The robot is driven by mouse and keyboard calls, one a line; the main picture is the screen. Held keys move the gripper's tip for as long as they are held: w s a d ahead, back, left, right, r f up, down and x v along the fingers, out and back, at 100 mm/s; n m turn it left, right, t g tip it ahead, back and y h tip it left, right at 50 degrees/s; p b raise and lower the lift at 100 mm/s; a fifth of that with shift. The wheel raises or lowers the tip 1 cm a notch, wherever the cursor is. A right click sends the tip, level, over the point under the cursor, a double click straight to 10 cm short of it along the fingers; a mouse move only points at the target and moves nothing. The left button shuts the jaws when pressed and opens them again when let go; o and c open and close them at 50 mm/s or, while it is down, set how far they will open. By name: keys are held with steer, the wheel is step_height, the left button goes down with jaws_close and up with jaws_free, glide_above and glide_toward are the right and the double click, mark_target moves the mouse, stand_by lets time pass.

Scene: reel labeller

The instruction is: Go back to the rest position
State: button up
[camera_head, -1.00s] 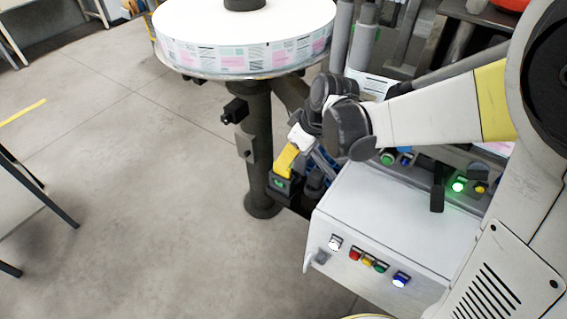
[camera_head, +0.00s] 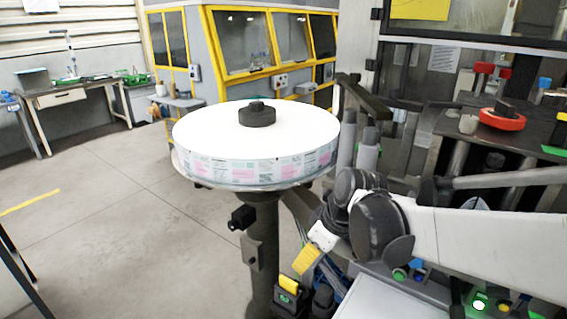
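My arm reaches in from the right edge, its white link ending in dark wrist joints. Beyond the wrist, a white and yellow end part that looks like my gripper (camera_head: 308,256) points down and left, below the reel's edge. Its fingers cannot be made out, so whether it is open or holds something is unclear. The large white label reel (camera_head: 215,128), with a black hub (camera_head: 257,115), lies flat on its round stand to the upper left of my gripper. A dark box with yellow and a green mark (camera_head: 286,298) sits just below my gripper.
The light control box (camera_head: 385,300) is under my arm, with lit buttons nearby. A dark machine table (camera_head: 470,130) bearing a red ring (camera_head: 502,120) stands behind. A yellow-framed enclosure (camera_head: 265,50) and workbench (camera_head: 75,95) are farther back. Floor at left is open.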

steer(key=s+d+r+m+t+h, duration=0.3)
steer(key=s+d+m, duration=0.7)
steer(key=s, duration=0.4)
steer(key=shift+s+d+r+t, duration=0.4)
steer(key=shift+d+r+t, duration=0.15)
steer(key=shift+d+t, duration=0.2)
